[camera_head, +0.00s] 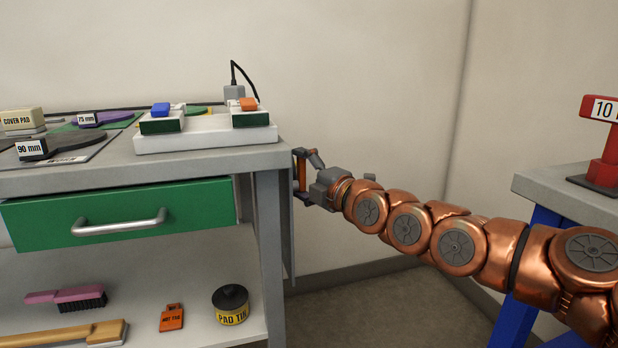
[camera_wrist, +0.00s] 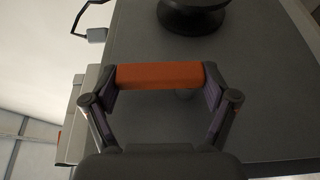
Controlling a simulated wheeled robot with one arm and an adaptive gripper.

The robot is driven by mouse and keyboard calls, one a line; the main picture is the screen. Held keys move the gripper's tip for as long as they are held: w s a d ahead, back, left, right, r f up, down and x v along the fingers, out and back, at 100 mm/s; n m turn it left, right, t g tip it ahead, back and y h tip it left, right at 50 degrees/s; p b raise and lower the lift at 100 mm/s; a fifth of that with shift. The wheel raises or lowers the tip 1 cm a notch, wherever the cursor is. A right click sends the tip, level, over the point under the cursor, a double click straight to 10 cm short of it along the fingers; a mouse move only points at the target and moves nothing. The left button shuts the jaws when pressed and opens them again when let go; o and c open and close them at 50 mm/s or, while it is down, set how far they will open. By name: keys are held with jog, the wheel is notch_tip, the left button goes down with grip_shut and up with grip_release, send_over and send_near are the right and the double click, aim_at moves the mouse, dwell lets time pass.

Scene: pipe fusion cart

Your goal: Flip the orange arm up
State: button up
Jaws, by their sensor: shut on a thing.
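The orange arm (camera_wrist: 160,75) is a short orange bar that lies between my fingertips in the wrist view. In the head view it shows as a narrow upright orange strip (camera_head: 301,172) at the right side of the cart (camera_head: 268,158). My gripper (camera_head: 306,174) is at that side of the cart, just below the level of its top. In the wrist view my gripper (camera_wrist: 160,77) is shut on the orange arm, one finger at each end of it. How the arm joins the cart is hidden.
A white unit (camera_head: 205,141) with blue and orange switches stands on the cart top near my gripper. A green drawer (camera_head: 120,212) is shut below. At right stands a blue-legged table (camera_head: 545,190) with a red stand (camera_head: 604,155). A dark round object (camera_wrist: 193,14) shows in the wrist view.

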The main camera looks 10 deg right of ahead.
dwell(0.3)
jog(key=o, duration=1.5)
jog(key=shift+r, duration=0.1)
